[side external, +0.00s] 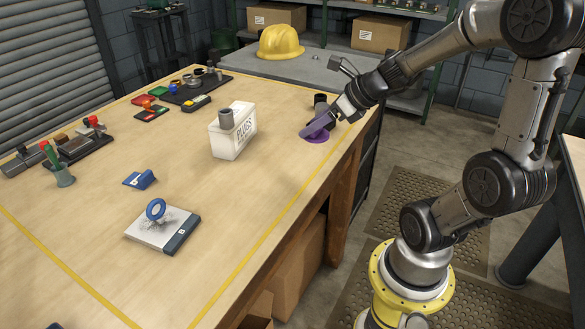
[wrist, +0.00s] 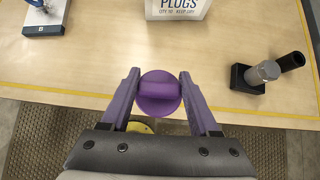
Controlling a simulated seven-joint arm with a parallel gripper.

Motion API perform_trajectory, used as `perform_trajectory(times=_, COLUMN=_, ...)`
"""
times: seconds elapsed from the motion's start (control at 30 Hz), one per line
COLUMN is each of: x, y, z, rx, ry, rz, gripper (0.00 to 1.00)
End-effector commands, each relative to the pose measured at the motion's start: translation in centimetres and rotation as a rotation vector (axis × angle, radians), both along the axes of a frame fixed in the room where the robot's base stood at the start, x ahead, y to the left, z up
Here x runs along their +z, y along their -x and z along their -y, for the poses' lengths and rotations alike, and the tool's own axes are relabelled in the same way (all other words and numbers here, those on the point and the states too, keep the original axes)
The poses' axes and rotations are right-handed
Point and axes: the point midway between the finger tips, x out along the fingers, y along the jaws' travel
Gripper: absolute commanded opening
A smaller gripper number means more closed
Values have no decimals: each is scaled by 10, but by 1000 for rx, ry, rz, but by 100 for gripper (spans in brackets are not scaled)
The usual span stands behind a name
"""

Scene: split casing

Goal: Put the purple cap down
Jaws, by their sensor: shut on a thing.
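The purple cap (side external: 318,138) is a round disc with a raised grip bar, low over the wooden table near its right edge. I cannot tell whether it touches the tabletop. In the wrist view the cap (wrist: 160,95) sits between the two purple fingers of my gripper (wrist: 160,76). My gripper (side external: 320,124) is shut on the cap, and its fingers hide part of the cap in the side view.
A white box marked PLUGS (side external: 233,132) stands left of my gripper. A white block with a blue ring (side external: 162,228) lies nearer the camera. Bare tabletop lies between them.

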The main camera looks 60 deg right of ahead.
Motion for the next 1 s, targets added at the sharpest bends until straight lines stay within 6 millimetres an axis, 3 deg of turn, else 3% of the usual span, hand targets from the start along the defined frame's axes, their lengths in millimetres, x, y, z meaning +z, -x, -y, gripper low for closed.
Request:
perform_trajectory(times=0.2, x=2, y=44, z=-36, rx=5, ry=5, rz=4, gripper=8)
perform_trajectory(times=0.5, x=10, y=67, z=-49, rx=-35, ry=2, rz=2, gripper=8)
perform_trajectory(times=0.67, x=5, y=52, z=-43, rx=-37, ry=-5, rz=-2, gripper=8)
perform_trajectory(times=1.0, x=-30, y=-19, z=-16, rx=-40, ry=-4, rz=-3, gripper=8)
